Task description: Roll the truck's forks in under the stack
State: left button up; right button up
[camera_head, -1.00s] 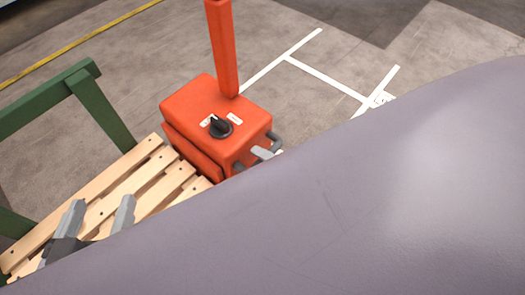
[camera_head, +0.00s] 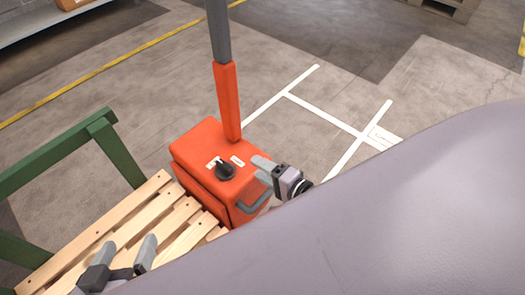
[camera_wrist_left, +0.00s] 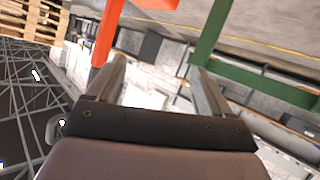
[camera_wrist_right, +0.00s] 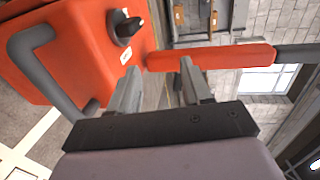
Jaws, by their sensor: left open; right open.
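The orange truck body (camera_head: 205,150) stands left of centre in the head view, with a black knob (camera_head: 225,171) on top, a grey handle bar (camera_head: 256,203) on its near side and an upright tiller (camera_head: 227,100). Light wooden slats (camera_head: 112,236) lie against its left side. The forks are not visible, and I cannot tell how far they sit under the slats. My right gripper (camera_head: 264,170) is open and empty by the truck's right edge; the handle bar (camera_wrist_right: 45,75) also shows in the right wrist view. My left gripper (camera_head: 128,246) is open and empty over the slats.
A green frame (camera_head: 55,160) stands beyond the slats at left. White floor markings (camera_head: 335,120) lie on clear concrete right of the truck. A shelf (camera_head: 50,25) is at the far upper left. My own grey body hides the lower right.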

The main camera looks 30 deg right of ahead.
pick_arm(q)
jog(key=shift+s+a+r+m+y+p, duration=0.2)
jog(key=shift+a+y+p, duration=0.1)
jog(key=shift+a+p, duration=0.2)
jog(key=shift+s+a+r+m+y+p, duration=0.1)
jog(key=shift+s+a+y+p, duration=0.1)
jog(key=shift+a+y+p, duration=0.25)
pick_arm(e)
jog(key=shift+a+r, duration=0.1)
jog(key=shift+r, duration=2.1)
pick_arm(q)
jog(key=shift+a, duration=0.1)
